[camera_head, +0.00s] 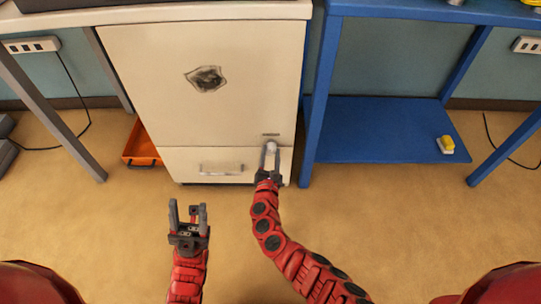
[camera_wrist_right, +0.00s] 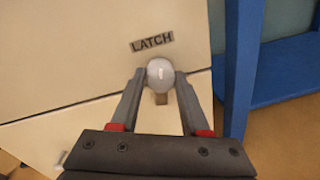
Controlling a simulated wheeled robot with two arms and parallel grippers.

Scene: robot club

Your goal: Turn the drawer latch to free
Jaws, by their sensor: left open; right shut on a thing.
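The drawer latch is a pale round knob (camera_wrist_right: 160,73) with a small brownish tab just below it, under a LATCH label (camera_wrist_right: 152,42) on the white cabinet front. In the head view the latch knob (camera_head: 271,147) sits above the drawer's right end. My right gripper (camera_head: 269,158) is shut on the knob, with one finger on each side of it; the fingers also show in the right wrist view (camera_wrist_right: 160,86). The drawer (camera_head: 265,162) is flush with the cabinet and has a pale handle (camera_head: 221,168). My left gripper (camera_head: 188,218) is open and empty, over the floor.
The white cabinet (camera_head: 150,70) stands beside a blue bench with a low shelf (camera_head: 375,130), which holds a yellow-and-white object (camera_head: 446,145). An orange tray (camera_head: 142,146) lies on the floor left of the cabinet. The floor before the drawer is clear.

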